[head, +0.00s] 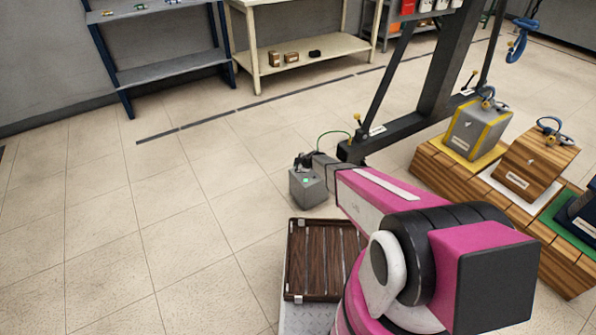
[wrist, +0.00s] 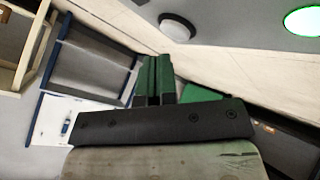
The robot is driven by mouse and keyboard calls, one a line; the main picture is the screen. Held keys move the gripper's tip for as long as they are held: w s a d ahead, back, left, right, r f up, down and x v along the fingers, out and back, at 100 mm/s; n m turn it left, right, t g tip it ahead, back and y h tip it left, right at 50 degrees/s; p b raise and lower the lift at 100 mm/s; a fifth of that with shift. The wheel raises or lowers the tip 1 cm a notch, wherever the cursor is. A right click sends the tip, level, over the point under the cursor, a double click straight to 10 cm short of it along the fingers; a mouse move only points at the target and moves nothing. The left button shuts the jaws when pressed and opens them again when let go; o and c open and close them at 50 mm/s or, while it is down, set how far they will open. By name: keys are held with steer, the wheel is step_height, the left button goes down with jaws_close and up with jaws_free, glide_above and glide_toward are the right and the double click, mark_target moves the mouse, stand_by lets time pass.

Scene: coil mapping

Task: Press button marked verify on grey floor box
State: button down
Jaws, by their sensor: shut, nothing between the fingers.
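The grey floor box (head: 309,192) stands on the tiles near the middle of the head view, with a small lit green spot (head: 306,180) on it. My gripper (head: 302,159) is at its top, partly hiding it. In the wrist view the fingers (wrist: 156,62) are shut together and empty, tinted green. Beyond them, a grey surface, apparently the box, carries a round grey knob-like part (wrist: 177,27) and a glowing green disc (wrist: 303,20). The fingertips lie below the knob-like part in the picture. I cannot read a verify mark or tell whether the fingers touch anything.
A dark slatted wooden crate (head: 325,262) lies in front of the box. A dark metal frame (head: 425,115) stands behind it, with a thin green cable nearby. Wooden platforms with weighty blocks (head: 478,130) are at right. Floor at left is clear.

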steer(key=shift+r, duration=0.1)
steer(key=shift+r, duration=2.45)
steer(key=shift+s+d+r, duration=0.15)
steer(key=shift+s+r, duration=0.05)
steer(key=shift+r, duration=0.05)
steer(key=s+d+r+m+g+h, duration=0.2)
steer(key=s+d+r+m, duration=0.4)
steer(key=s+r, duration=0.3)
steer(key=s+d+r+m+g+h, duration=0.2)
steer(key=s+d+r+m, duration=0.4)
steer(key=s+d+r, duration=0.3)
steer(key=s+d+r+m+g+h, duration=0.2)
steer(key=s+d+r+m, duration=0.4)
steer(key=s, duration=0.9)
step_height(320, 180, up, 3)
steer(key=shift+d+f+h, duration=0.1)
steer(key=shift+d+h, duration=0.2)
steer(key=shift+d, duration=0.9)
